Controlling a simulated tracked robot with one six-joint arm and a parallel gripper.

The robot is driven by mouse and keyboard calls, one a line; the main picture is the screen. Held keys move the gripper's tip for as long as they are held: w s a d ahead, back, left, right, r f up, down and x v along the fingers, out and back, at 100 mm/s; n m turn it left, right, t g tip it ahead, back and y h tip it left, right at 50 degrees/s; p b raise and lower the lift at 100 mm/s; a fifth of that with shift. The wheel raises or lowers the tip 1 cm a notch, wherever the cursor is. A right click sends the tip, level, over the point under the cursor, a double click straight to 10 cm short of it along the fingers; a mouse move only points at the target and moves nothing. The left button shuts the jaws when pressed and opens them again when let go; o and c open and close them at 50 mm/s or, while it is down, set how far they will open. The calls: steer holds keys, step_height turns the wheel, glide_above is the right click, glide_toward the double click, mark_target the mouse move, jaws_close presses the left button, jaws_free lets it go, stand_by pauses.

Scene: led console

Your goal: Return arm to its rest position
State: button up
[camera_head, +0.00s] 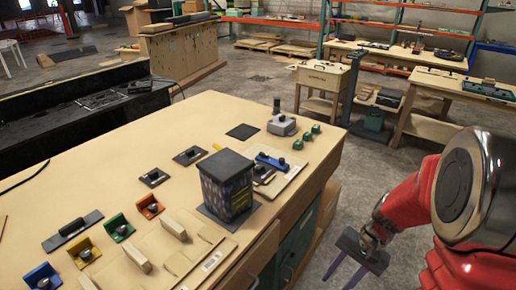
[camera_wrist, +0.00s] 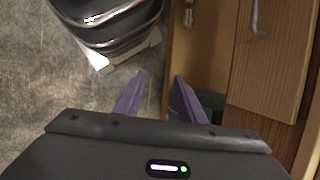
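My red arm fills the lower right of the head view, bent downward beside the workbench (camera_head: 120,160). My gripper (camera_head: 345,278) hangs past the bench's right side, over the grey floor, and its lower end is cut off by the picture edge. In the wrist view my gripper (camera_wrist: 161,80) shows two purple fingers standing apart with nothing between them. The floor and the bench's wooden side (camera_wrist: 265,75) lie beyond the fingers. I cannot tell how near the right finger is to the wood.
On the bench stand a dark box (camera_head: 227,185), a grey device (camera_head: 282,125) and several coloured blocks. Green cabinet doors (camera_head: 297,245) with handles are on its side, near my gripper. Other worktables (camera_head: 455,95) stand at the back right. Grey floor is open between them.

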steer(key=s+a+r+n+t+h, duration=0.1)
steer(key=s+a+r+n+t, duration=0.1)
steer(key=r, duration=0.5)
steer(key=s+a+r+n+t+h, duration=0.2)
steer(key=s+r+n, duration=0.1)
steer(key=r, duration=0.4)
steer(key=s+a+r+n+t+h, duration=0.1)
steer(key=s+a+r+n+t, duration=0.1)
steer(key=r, duration=0.6)
steer(key=shift+s+t, duration=0.5)
steer(key=shift+s, duration=0.5)
steer(key=shift+a+r, duration=0.1)
steer(key=shift+c, duration=0.2)
